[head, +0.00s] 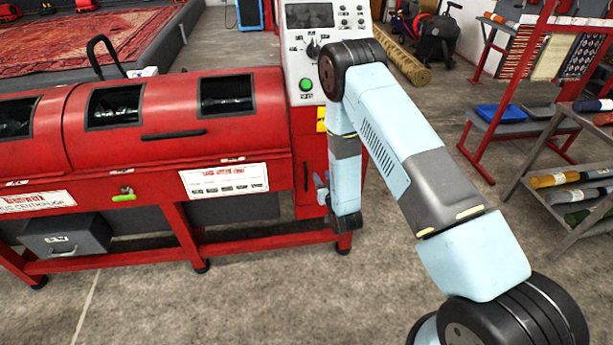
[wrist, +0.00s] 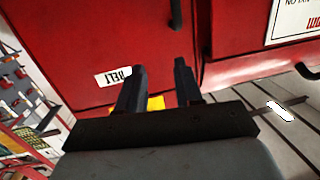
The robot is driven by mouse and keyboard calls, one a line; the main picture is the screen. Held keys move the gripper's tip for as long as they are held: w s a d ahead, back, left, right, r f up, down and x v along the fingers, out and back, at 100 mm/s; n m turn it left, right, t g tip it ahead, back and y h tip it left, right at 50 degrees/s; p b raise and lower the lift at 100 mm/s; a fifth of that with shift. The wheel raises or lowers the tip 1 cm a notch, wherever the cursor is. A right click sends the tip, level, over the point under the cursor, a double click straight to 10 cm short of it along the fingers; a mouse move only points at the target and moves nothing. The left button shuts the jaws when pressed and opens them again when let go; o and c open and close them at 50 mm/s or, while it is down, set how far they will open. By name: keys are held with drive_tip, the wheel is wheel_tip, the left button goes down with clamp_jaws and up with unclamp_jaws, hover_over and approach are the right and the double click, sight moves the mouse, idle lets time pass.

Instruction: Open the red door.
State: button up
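The red door (wrist: 90,35) is a flat panel on the end section of the red machine, with a white label (wrist: 113,76) reading BELT, seen turned over in the wrist view. A dark upright handle (wrist: 176,12) shows at the top of that view. In the head view the door (head: 311,150) is below the control panel, partly hidden by my arm. My gripper (wrist: 158,68) is open, with its two dark fingers apart and nothing held between them. The fingers point at the door, short of the handle. In the head view my gripper (head: 320,188) is close to the door front.
The red centrifuge (head: 190,120) extends left, with a lid handle (head: 173,134) and a grey drawer box (head: 68,242) beneath. The control panel (head: 325,45) stands above the door. A rack of rolls (head: 580,180) is at the right. Concrete floor in front is clear.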

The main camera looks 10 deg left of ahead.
drive_tip(key=y, duration=0.1)
approach(307, 176)
drive_tip(key=shift+n, duration=0.3)
drive_tip(key=x, duration=1)
drive_tip(key=shift+w+a, duration=0.15)
drive_tip(key=shift+w, duration=0.15)
drive_tip(key=shift+c, duration=0.3)
clamp_jaws()
